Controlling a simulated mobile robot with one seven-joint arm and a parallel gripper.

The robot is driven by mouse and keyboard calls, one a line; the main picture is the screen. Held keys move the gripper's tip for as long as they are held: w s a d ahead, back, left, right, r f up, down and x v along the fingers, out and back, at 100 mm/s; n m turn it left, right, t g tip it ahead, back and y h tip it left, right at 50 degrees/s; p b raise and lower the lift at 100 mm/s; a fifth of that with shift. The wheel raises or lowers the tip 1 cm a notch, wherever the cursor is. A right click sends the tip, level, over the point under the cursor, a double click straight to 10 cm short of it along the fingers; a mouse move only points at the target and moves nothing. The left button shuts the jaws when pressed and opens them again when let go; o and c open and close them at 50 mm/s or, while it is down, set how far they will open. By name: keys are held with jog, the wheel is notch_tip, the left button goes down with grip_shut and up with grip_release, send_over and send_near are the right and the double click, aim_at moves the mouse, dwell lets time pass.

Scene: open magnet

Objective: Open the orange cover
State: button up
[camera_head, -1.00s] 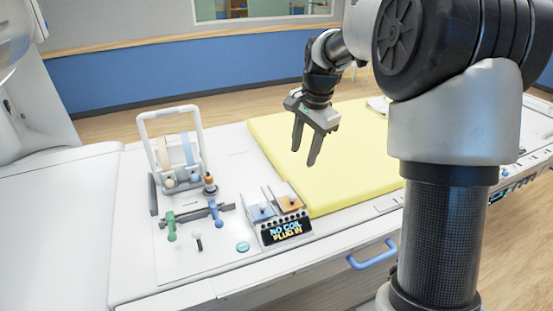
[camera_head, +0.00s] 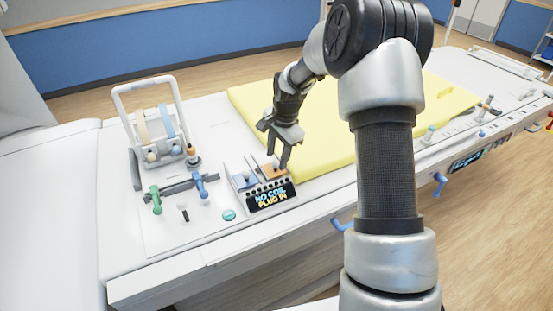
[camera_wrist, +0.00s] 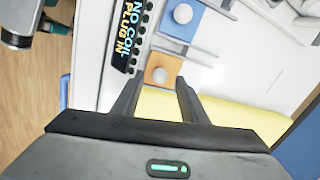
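The orange cover (camera_head: 273,172) is a small flat square with a round pale knob on the coil plug box, beside the yellow mattress. It looks shut. In the wrist view the orange cover (camera_wrist: 163,70) lies just beyond my fingertips, with its knob roughly in line with the gap between them. My gripper (camera_head: 279,160) points down just above the orange cover; its fingers (camera_wrist: 155,85) are apart with nothing between them. A blue cover (camera_head: 245,178) with a similar knob sits to the left of the orange one; it also shows in the wrist view (camera_wrist: 181,19).
The "NO COIL PLUG IN" display (camera_head: 270,197) fronts the box. Thin upright dividers flank the covers. The yellow mattress (camera_head: 330,130) lies to the right. A white-framed rack (camera_head: 150,120) and green and blue levers (camera_head: 200,185) stand to the left.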

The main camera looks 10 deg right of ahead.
jog(key=shift+w+a+f, duration=0.1)
jog(key=shift+w+f, duration=0.05)
jog(key=shift+f, duration=0.75)
jog(key=shift+c, duration=0.2)
